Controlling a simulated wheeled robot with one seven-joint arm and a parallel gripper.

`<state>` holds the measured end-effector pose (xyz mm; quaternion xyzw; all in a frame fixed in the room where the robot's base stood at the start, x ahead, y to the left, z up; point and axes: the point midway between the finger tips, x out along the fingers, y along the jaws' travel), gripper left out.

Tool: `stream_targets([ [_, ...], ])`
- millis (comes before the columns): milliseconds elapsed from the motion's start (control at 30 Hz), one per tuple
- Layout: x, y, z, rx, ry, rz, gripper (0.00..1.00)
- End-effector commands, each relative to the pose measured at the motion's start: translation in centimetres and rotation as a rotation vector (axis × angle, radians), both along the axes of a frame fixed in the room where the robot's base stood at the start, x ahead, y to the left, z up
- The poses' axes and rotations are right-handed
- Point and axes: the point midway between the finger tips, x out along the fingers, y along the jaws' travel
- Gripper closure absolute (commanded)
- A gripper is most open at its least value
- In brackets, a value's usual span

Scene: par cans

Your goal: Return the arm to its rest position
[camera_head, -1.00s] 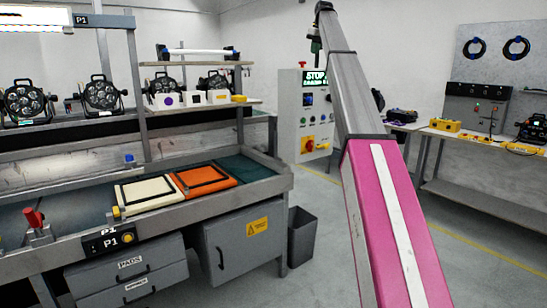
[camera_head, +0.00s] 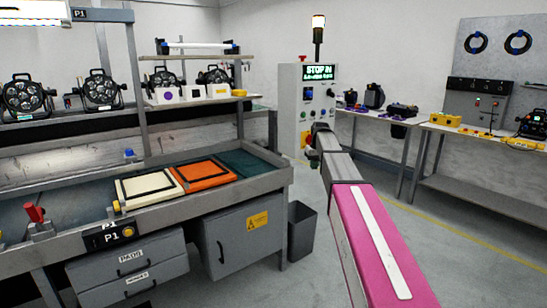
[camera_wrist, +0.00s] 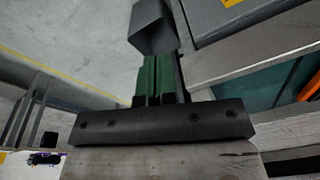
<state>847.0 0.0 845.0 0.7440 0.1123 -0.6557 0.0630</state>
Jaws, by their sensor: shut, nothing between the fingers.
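My arm reaches forward in the head view, with a pink and white link (camera_head: 375,240) and a grey forearm beyond it. My gripper (camera_wrist: 160,65) shows in the wrist view as two green fingers side by side. They are shut with nothing between them. In the head view the wrist end of my arm (camera_head: 322,140) is in front of the control cabinet, and the fingertips are hard to make out there.
The workbench (camera_head: 280,180) with a cream pad (camera_head: 148,188) and an orange pad (camera_head: 205,173) stands at left. A grey bin (camera_head: 302,235) is beside it. The control cabinet (camera_head: 291,110) stands behind my arm. A side table (camera_head: 480,128) is at right; the floor between is clear.

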Motion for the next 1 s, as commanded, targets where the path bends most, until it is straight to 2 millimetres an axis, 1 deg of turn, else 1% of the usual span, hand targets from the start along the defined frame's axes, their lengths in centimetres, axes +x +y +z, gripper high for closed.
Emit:
stream_targets([
  [33,-3.0,0.1,-2.7,-0.003,0.011,-0.015,1.0],
  [100,-5.6,0.1,-5.9,-0.007,0.022,-0.036,1.0],
  [167,-8.0,0.1,-8.4,-0.012,0.031,-0.056,1.0],
  [200,-9.7,0.1,-10.0,-0.016,0.038,-0.068,1.0],
  [267,-12.1,0.1,-12.3,-0.019,0.046,-0.087,1.0],
  [300,-13.8,0.1,-13.8,-0.022,0.052,-0.099,1.0],
  [367,-16.4,0.2,-15.8,-0.027,0.061,-0.117,1.0],
  [400,-18.2,0.2,-17.1,-0.03,0.067,-0.128,1.0],
  [467,-20.9,0.1,-19.0,-0.036,0.074,-0.146,1.0],
  [500,-22.7,0.1,-20.1,-0.039,0.08,-0.157,1.0],
  [567,-25.4,0.1,-21.7,-0.045,0.089,-0.175,1.0],
  [600,-27.2,0.1,-22.6,-0.048,0.093,-0.186,1.0],
  [700,-31.2,0.1,-24.6,-0.056,0.105,-0.21,1.0],
  [800,-34.2,0.1,-25.9,-0.062,0.112,-0.229,1.0],
  [900,-36.1,0.0,-26.7,-0.067,0.118,-0.241,1.0],
  [1000,-36.9,0.0,-27.1,-0.07,0.119,-0.247,1.0],
])
